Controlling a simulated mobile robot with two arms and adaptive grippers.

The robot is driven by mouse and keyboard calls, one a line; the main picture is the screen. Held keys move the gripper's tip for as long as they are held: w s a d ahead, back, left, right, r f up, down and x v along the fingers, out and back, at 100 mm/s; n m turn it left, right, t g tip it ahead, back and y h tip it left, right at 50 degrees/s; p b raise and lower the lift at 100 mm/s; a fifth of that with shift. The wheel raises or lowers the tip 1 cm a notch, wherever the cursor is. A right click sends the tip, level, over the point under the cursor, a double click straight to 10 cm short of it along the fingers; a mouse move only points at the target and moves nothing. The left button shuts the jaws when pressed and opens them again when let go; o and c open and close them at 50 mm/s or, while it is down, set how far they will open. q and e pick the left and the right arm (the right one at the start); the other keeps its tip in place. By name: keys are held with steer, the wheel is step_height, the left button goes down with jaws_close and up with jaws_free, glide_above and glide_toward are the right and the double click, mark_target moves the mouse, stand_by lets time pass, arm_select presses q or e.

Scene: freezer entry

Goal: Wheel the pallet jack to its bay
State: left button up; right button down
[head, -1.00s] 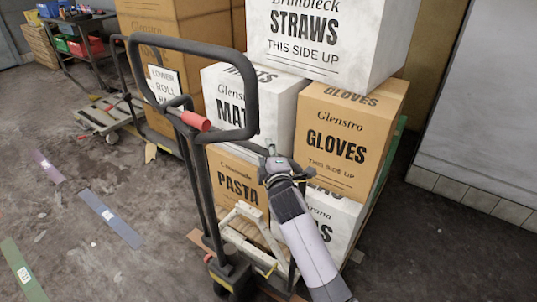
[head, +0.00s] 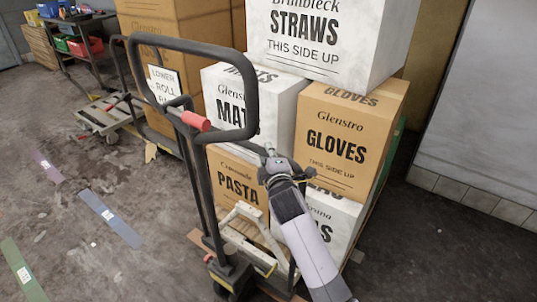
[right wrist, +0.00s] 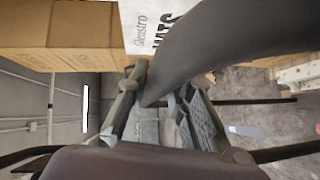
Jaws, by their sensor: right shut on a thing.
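The pallet jack (head: 227,268) stands in the middle of the head view, its dark looped handle (head: 190,45) upright with a red lever (head: 195,121) inside the loop. It carries a stack of boxes. My right gripper (head: 270,157) is at the lower right of the handle loop, shut on it. In the right wrist view the right gripper (right wrist: 160,95) has its fingers on either side of the thick dark handle bar (right wrist: 205,45). My left gripper is not in view. Coloured labelled floor strips, purple (head: 47,166), blue (head: 110,218) and green (head: 22,270), lie at the left.
A white STRAWS box (head: 320,45) tops the load, above a GLOVES box (head: 340,145) and a PASTA box (head: 238,180). A second low trolley (head: 105,115) and tall cartons stand behind. A pale wall (head: 480,110) is at the right. Open floor lies at the left.

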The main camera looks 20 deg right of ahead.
steer(key=w+d, duration=0.1)
steer(key=w+d+p, duration=0.1)
steer(key=d, duration=0.1)
steer(key=shift+w+d+r, duration=0.1)
steer(key=shift+w, duration=0.25)
steer(key=c, duration=1.9)
jaws_free()
steer(key=shift+w+d, duration=0.1)
steer(key=o, duration=0.4)
steer(key=shift+s+r, duration=0.1)
steer(key=shift+s, duration=0.4)
steer(key=shift+o, duration=0.4)
steer(key=shift+w+a+f, duration=0.2)
steer(key=shift+a+f, duration=0.05)
steer(key=s+a+r, duration=0.1)
steer(key=s, duration=1.1)
steer(key=shift+a+r, duration=0.15)
steer(key=shift+r, duration=0.2)
